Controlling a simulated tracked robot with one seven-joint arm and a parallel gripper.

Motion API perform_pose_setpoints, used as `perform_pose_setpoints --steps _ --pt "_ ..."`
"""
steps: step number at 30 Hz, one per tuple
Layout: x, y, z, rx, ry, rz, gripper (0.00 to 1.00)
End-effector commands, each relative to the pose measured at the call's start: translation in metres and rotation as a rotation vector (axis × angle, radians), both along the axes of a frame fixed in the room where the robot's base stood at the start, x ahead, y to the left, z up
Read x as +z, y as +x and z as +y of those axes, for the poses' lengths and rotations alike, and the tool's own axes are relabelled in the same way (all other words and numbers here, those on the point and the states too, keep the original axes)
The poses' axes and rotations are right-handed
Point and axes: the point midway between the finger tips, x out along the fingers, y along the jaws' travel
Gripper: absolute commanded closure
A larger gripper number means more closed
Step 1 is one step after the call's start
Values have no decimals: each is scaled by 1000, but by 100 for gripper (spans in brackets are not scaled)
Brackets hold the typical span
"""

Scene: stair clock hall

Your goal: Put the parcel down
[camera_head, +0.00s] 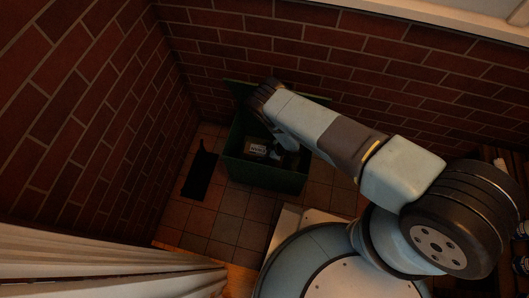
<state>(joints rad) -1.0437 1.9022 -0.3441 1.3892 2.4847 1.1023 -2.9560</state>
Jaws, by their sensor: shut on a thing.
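The parcel (256,148) looks like a small dark box with a pale label on top. It is seen inside the outline of an open dark green bin (268,176). My gripper (277,155) reaches down into the bin from above, at the parcel's right side, and is shut on it. My arm crosses over the bin's back right and hides part of its inside. The fingertips are dark and small, and I cannot tell whether the parcel touches the bin's floor.
A black flat object (200,173) lies on the tiled floor (228,212) left of the bin. Brick walls close in behind and on the left. A pale curtain (110,272) hangs at the lower left. Dark wooden furniture (494,157) stands at the right edge.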

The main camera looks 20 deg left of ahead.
Motion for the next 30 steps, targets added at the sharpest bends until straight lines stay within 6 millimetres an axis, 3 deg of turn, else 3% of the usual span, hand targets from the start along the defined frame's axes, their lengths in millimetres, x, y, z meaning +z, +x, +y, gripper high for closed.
perform_pose_setpoints --steps 7,8,9,15,23,27,30 --pt "-4 0 0 0 0 0 100" --pt "-4 0 0 0 -1 0 21" --pt "-4 0 0 0 -1 0 18" --pt "-4 0 0 0 0 0 0" --pt "-2 0 0 1 0 1 0" --pt "11 -1 1 0 0 0 0" --pt "22 2 -12 -2 -1 1 0"
